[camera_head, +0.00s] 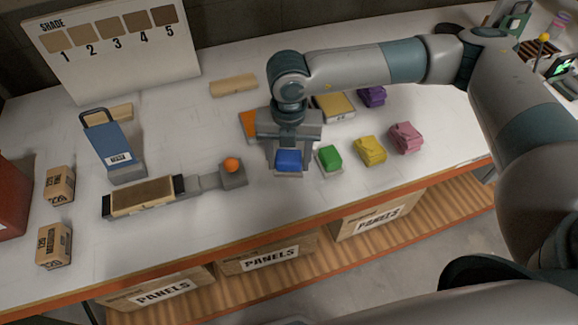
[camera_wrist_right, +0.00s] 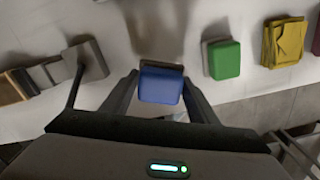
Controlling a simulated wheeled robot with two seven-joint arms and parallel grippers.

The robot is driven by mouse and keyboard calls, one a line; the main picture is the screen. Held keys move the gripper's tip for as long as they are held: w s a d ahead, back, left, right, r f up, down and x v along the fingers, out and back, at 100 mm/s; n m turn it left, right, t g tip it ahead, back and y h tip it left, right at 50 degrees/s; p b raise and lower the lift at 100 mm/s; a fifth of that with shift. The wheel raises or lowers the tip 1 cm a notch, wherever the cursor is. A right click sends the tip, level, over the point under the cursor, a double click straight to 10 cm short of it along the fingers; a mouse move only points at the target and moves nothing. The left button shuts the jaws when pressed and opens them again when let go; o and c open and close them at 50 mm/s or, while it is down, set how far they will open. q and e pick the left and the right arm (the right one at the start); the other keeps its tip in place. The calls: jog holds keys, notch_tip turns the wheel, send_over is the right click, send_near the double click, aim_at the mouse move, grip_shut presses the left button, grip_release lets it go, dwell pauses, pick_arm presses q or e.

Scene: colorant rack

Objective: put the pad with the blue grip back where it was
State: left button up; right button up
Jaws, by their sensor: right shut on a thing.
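The pad with the blue grip (camera_head: 289,159) is between the fingers of my right gripper (camera_head: 288,163) at the front middle of the white table. In the right wrist view the blue grip (camera_wrist_right: 161,85) sits between both fingers of my right gripper (camera_wrist_right: 160,92), which is shut on it. The pad's light base shows just below the grip in the head view. I cannot tell whether it touches the table. The pad with the green grip (camera_head: 329,158) stands just to its right, apart from it. My left gripper is not in view.
Yellow (camera_head: 370,150) and pink (camera_head: 405,138) pieces stand farther right, a purple one (camera_head: 371,96) behind. A fixture with an orange ball (camera_head: 232,165) and a brown panel (camera_head: 143,196) lies to the left. A blue tool (camera_head: 110,145) and the shade board (camera_head: 115,50) are farther back left.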

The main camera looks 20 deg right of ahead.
aim_at(289, 168)
jog(key=shift+f, duration=0.1)
jog(key=shift+f+p, duration=0.3)
jog(key=shift+p, duration=0.1)
jog(key=shift+f+p, duration=0.75)
jog(key=shift+f, duration=0.8)
jog(key=shift+f, duration=0.1)
jog(key=shift+f, duration=0.1)
jog(key=o, duration=1)
jog(key=shift+r, duration=0.3)
